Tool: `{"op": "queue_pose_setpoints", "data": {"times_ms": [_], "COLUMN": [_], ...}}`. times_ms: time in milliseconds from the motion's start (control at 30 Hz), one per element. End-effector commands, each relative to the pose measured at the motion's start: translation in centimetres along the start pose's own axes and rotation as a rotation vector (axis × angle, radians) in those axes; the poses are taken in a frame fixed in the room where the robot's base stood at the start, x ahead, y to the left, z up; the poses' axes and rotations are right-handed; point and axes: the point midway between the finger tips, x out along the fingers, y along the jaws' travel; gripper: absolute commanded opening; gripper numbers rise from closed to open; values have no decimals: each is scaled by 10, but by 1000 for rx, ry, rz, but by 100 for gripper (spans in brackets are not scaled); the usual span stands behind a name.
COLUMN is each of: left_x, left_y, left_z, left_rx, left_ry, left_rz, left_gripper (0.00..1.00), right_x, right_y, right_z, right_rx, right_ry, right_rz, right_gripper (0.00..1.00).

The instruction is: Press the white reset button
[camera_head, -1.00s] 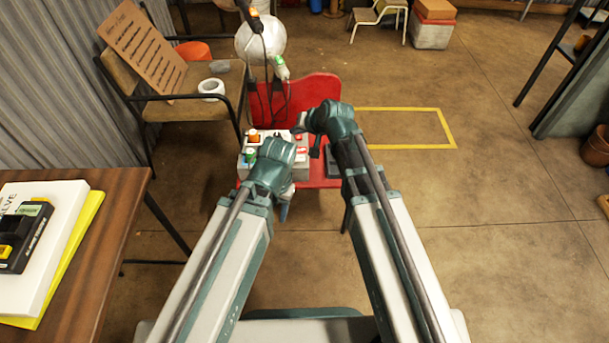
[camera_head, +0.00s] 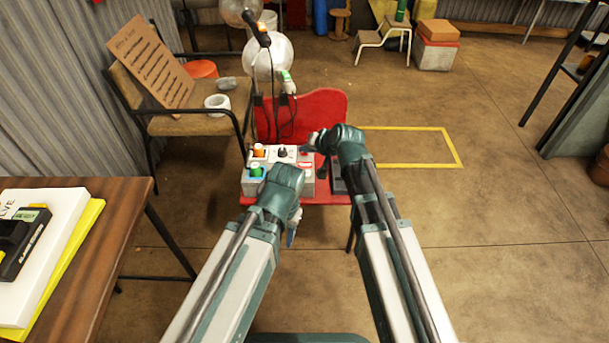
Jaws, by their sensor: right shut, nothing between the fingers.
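A grey and white control box (camera_head: 290,155) sits on a red chair or stand in the head view. On it I see an orange button (camera_head: 258,150), a green button (camera_head: 256,170), a black knob (camera_head: 282,151) and a red-and-white part (camera_head: 305,164). I cannot clearly make out a white reset button; my arms cover part of the box. My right gripper (camera_head: 316,143) is shut and empty at the box's right end; I cannot tell whether it touches. My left gripper (camera_head: 293,228) hangs in front of the box, mostly hidden behind its wrist; its jaws cannot be read.
A wooden table (camera_head: 110,225) with a book and a black-yellow device stands at the left. An armchair (camera_head: 200,120) holds a wooden sign and a white roll. Black cables hang over the red backrest (camera_head: 322,108).

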Motion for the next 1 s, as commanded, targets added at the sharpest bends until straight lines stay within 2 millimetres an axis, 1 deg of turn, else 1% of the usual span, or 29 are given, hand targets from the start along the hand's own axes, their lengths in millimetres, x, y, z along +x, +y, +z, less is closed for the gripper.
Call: {"op": "queue_pose_setpoints", "data": {"times_ms": [33,400,500,633,1000], "left_x": [11,60,70,75,74], "left_y": [1,8,9,10,10], "left_z": [-1,-4,-5,-5,-5], "left_rx": [1,9,10,10,10], "left_ry": [0,4,4,4,4], "left_rz": [0,6,7,7,7], "left_gripper": [50,50,50,50,50], "right_x": [8,42,49,52,52], "right_y": [6,31,36,38,38], "right_z": [6,31,36,38,38], "right_rx": [0,0,0,0,0], "right_ry": [0,0,0,0,0], "right_rz": [0,0,0,0,0], "right_gripper": [0,0,0,0,0]}}
